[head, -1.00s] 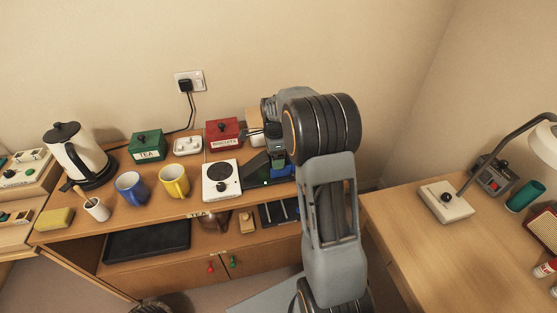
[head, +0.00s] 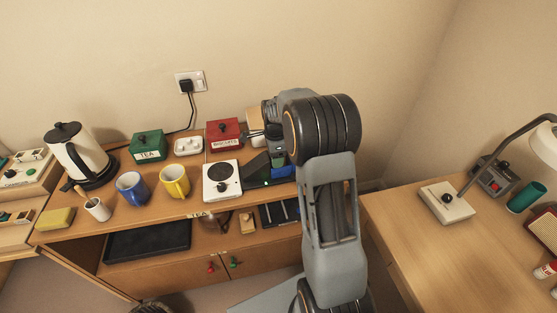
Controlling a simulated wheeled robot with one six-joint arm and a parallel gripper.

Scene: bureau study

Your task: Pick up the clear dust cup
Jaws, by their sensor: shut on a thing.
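My gripper (head: 272,164) is at the right end of the wooden sideboard, low over its top, beyond the hot plate. My own arm hides most of it. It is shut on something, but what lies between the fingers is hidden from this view. I cannot make out the clear dust cup for certain. Dark, green and blue parts show beside my gripper, and I cannot tell which belong to the gripper and which to something there.
The hot plate (head: 222,180) stands just left of my gripper. A red biscuit tin (head: 224,134) is behind it. A yellow mug (head: 174,182), a blue mug (head: 132,188) and a kettle (head: 79,155) stand further left. The desk (head: 420,245) at right has clear room.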

